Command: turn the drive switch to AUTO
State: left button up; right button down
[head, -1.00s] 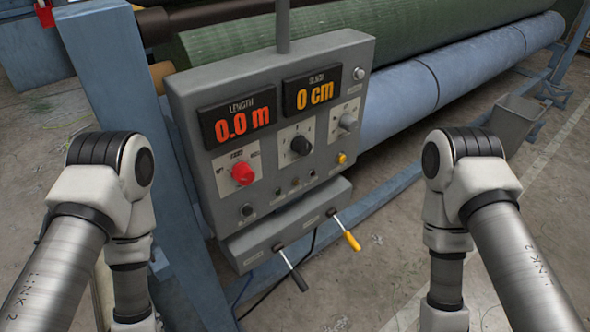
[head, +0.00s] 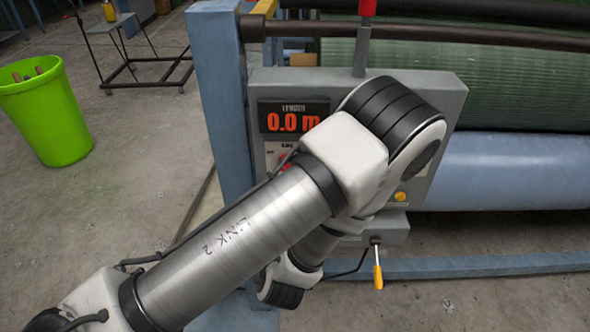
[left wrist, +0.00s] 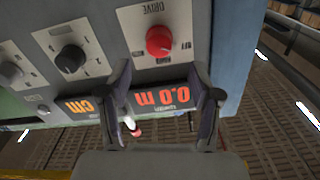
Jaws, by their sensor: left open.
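The drive switch is a red knob (left wrist: 159,41) on a light plate marked DRIVE, seen upside down in the left wrist view. In the head view only a sliver of the red knob (head: 283,161) shows beside my arm. I cannot tell which mark it points to. My left gripper (left wrist: 162,72) is open, its two fingers apart in front of the panel, with the knob just beyond the gap between the tips. Nothing is between them. In the head view my left arm hides the gripper and much of the grey control panel (head: 450,95). My right gripper is not in view.
The length display (head: 293,118) reads 0.0 m. A yellow-handled lever (head: 378,275) sticks out below the panel. A blue post (head: 218,90) stands at its left, a green bin (head: 48,110) farther left.

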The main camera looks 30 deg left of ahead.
pick_arm(q)
jog(key=b+x, duration=0.3)
jog(key=x, duration=0.4)
jog(key=shift+w+a+f, duration=0.2)
jog(key=shift+w+a, duration=0.1)
jog(key=shift+a, duration=0.05)
jog(key=shift+d+r, duration=0.1)
jog(key=shift+d, duration=0.2)
jog(key=shift+c, duration=0.7)
jog(key=c, duration=1)
